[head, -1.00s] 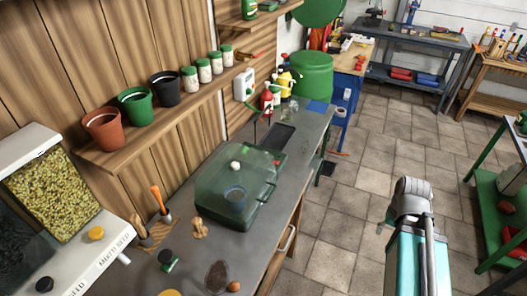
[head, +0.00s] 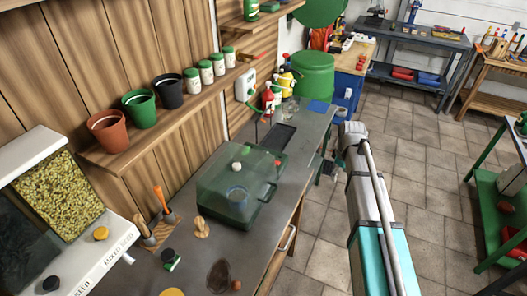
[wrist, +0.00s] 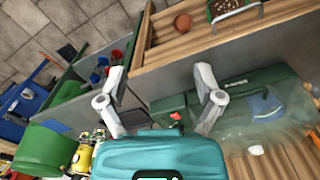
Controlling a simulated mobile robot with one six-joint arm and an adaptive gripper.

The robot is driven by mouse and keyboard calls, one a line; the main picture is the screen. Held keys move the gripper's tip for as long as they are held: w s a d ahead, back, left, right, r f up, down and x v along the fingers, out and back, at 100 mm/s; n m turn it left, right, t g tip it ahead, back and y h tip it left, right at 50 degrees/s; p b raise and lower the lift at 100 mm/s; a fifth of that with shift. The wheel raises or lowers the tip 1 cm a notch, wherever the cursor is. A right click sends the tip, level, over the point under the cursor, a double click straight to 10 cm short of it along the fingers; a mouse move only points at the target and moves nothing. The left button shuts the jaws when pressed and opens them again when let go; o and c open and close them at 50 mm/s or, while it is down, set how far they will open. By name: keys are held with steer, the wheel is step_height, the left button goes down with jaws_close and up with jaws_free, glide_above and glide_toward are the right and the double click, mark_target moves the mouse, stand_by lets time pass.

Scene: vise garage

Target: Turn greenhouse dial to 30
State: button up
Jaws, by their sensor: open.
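The greenhouse is a translucent green box (head: 225,200) on the grey bench, with a white knob (head: 236,167) on its lid. A small red part (head: 278,164) shows at its far right end. The greenhouse also shows at the right of the wrist view (wrist: 262,88), with the red part (wrist: 175,117) near my fingers. No dial scale or number can be read. My gripper (head: 332,168) is open and empty, to the right of the greenhouse and apart from it, by the bench's edge. Its spread fingers show in the wrist view (wrist: 160,75).
A white and green box (head: 245,85) hangs on the wall. Spray bottles (head: 285,80) and a green barrel (head: 312,75) stand beyond the greenhouse. Hand tools (head: 160,215) and a seed dispenser (head: 60,200) are at the left. Tiled floor (head: 405,175) lies open at right.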

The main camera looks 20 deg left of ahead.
steer(key=w+a+n, duration=0.4)
steer(key=a+n, duration=0.1)
steer(key=a, duration=0.6)
steer(key=w+a+r+n+p, duration=0.1)
steer(key=w+a+n, duration=0.3)
steer(key=a, duration=0.8)
steer(key=w+a+r+n+p, duration=0.1)
steer(key=w+a+n, duration=0.3)
steer(key=a+n, duration=0.3)
steer(key=a, duration=0.5)
steer(key=shift+w+n, duration=0.25)
steer(key=shift+n, duration=0.05)
step_height(320, 180, down, 14)
steer(key=b, duration=1.4)
steer(key=shift+r, duration=0.2)
